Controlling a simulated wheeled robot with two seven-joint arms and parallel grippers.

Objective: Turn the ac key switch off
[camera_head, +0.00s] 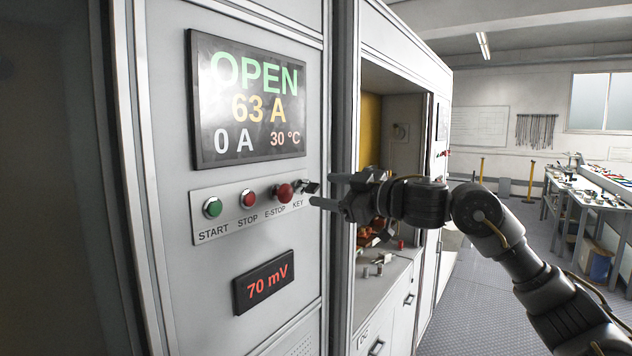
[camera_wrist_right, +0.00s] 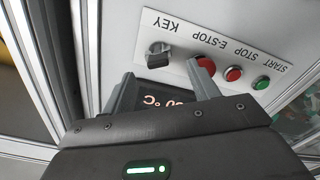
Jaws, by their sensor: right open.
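The key switch (camera_head: 309,187) is at the right end of the button panel (camera_head: 231,230), above the label KEY. Its dark handle sticks out from the panel and looks turned to one side; its exact angle is hard to tell. In the right wrist view the key switch (camera_wrist_right: 158,57) stands beyond the gap between my fingers. My right gripper (camera_head: 321,190) is open and points at the panel, close to the key switch. Its two fingers also show in the right wrist view (camera_wrist_right: 163,86), with nothing between them. My left gripper is out of view.
The red E-STOP button (camera_head: 285,193) is beside the key switch, then the red STOP (camera_head: 248,198) and green START (camera_head: 212,208) buttons. A display (camera_head: 249,100) reads OPEN, 63 A, 0 A, 30 °C; a smaller one (camera_head: 264,281) reads 70 mV. An open cabinet bay lies right.

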